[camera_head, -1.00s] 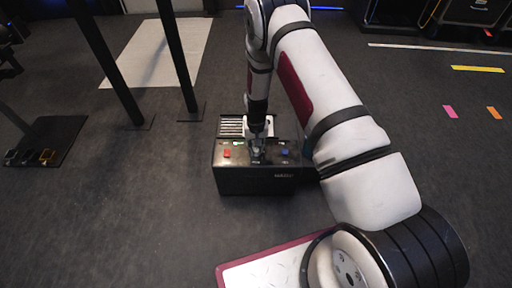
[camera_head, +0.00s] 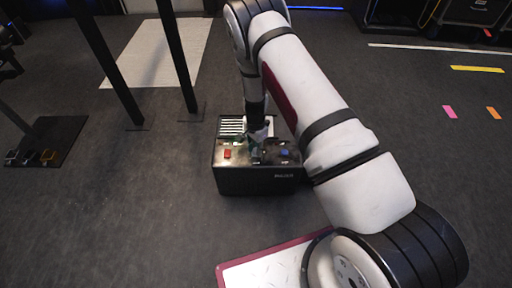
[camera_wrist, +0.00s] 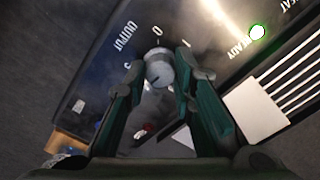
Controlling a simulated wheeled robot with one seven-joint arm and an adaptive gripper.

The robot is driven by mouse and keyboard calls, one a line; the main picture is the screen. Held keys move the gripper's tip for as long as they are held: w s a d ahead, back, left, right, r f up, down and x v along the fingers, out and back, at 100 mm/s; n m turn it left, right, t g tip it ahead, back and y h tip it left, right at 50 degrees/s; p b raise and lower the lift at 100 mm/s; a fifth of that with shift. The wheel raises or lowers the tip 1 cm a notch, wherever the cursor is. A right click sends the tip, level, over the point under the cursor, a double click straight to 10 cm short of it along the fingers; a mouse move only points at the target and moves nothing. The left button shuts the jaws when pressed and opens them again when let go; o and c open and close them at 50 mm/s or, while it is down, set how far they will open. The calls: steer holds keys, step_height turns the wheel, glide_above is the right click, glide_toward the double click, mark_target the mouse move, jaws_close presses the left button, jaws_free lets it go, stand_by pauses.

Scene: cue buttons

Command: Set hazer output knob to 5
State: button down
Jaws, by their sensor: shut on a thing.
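The hazer (camera_head: 235,182) is a black box on the floor in the middle of the head view. The output knob (camera_wrist: 158,66) is a small grey round knob on its top panel, beside the printed word OUTPUT in the wrist view. A 0 is printed close to the knob, with other small marks around it that are hard to read. My gripper (camera_wrist: 157,72) is shut on the knob, one dark green finger on each side. In the head view my gripper (camera_head: 256,152) is over the panel and hides the knob.
A red button (camera_head: 227,154) and a blue button (camera_head: 285,153) sit on the panel. A lit green READY light (camera_wrist: 257,32) and white slats (camera_wrist: 290,85) are near the knob. Black stand poles (camera_head: 178,55) rise behind left.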

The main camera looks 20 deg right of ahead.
steer(key=m, duration=0.3)
steer(key=shift+a+m, duration=0.1)
steer(key=shift+m, duration=0.3)
steer(key=shift+m+p, duration=0.45)
steer(key=shift+m, duration=1.55)
steer(key=c, duration=1.3)
jaws_free()
steer(key=shift+c, duration=0.2)
step_height(320, 180, up, 12)
